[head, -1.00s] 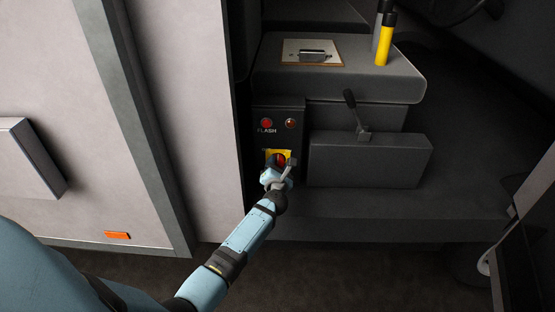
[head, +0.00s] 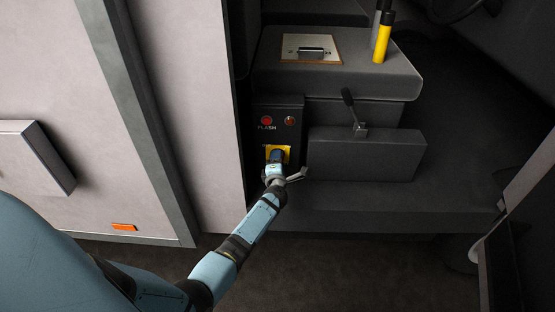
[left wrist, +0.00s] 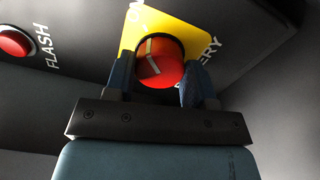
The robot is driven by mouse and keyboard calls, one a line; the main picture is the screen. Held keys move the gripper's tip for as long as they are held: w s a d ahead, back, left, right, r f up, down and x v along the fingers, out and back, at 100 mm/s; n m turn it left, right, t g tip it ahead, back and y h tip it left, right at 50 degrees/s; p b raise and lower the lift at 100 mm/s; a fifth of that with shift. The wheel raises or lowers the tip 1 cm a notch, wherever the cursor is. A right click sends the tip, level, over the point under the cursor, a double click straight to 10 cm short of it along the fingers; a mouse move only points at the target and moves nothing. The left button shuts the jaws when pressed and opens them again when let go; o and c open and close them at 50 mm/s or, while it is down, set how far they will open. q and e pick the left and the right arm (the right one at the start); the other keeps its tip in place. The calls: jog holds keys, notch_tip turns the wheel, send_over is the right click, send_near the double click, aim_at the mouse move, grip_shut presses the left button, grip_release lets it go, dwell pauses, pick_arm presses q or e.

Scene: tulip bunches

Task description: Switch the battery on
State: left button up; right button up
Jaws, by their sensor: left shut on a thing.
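The battery switch is a red round knob (left wrist: 160,65) with a pale line on its face, set on a yellow plate (left wrist: 190,38) with partly hidden lettering. In the head view the yellow plate (head: 287,151) is on the dark panel, and my gripper hides the knob. My left gripper (head: 277,158) is at the knob. In the left wrist view its two blue fingers (left wrist: 160,82) stand on either side of the knob, shut on it. My right gripper is not in view.
A red FLASH button (head: 266,120) and a small red lamp (head: 290,120) sit above the switch on the panel. A grey box with a lever (head: 348,97) stands to the right. A pale wall (head: 200,110) is close on the left.

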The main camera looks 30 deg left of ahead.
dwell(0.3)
pick_arm(q)
jog(key=o, duration=0.9)
jog(key=shift+o, duration=0.2)
jog(key=shift+s, duration=0.1)
